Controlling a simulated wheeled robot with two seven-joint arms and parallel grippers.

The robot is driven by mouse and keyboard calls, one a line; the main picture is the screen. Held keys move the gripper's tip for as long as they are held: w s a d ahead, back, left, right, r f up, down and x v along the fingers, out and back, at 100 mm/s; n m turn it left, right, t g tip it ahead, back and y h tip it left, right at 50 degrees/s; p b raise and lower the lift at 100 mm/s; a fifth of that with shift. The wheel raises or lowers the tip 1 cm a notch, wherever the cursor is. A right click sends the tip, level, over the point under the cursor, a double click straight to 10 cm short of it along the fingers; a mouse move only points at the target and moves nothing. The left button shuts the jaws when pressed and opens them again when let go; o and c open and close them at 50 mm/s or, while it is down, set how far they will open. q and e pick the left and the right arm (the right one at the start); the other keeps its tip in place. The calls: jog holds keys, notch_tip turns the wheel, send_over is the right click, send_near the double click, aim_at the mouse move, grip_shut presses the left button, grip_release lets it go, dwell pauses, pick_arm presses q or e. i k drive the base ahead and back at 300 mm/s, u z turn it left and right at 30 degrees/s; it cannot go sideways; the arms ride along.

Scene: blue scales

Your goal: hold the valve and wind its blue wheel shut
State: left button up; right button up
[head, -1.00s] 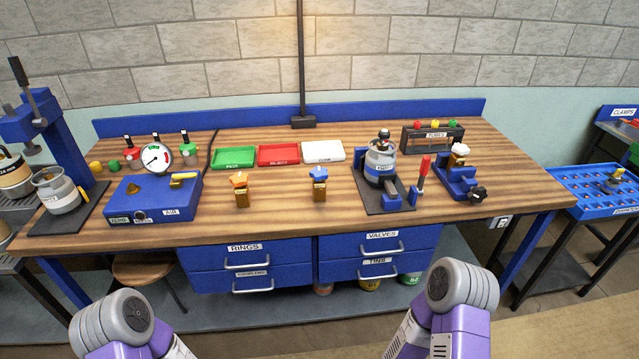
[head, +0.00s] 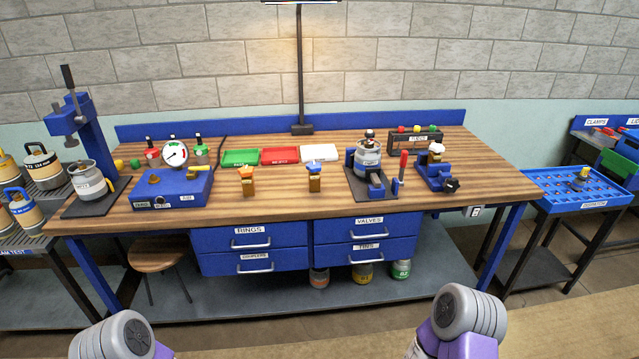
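The valve (head: 314,184) stands upright on the front middle of the wooden bench, a small brass-coloured body with a blue wheel (head: 314,169) on top. A similar valve with an orange wheel (head: 247,173) stands to its left. Neither of my grippers shows. Only rounded grey and purple parts of my arms are at the bottom left and bottom right, well short of the bench. Nothing touches the valve. How far its wheel is wound cannot be told.
A blue gauge box (head: 172,190) is at the left. Green (head: 240,158), red (head: 280,156) and white (head: 319,152) trays lie behind the valves. A clamp stand holding a grey canister (head: 367,160) is at the right. Bench (head: 285,205) around the valves is clear.

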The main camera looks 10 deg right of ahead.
aim_at(313, 166)
jog(key=z, duration=0.45)
jog(key=i, duration=1.1)
jog(key=z, duration=0.15)
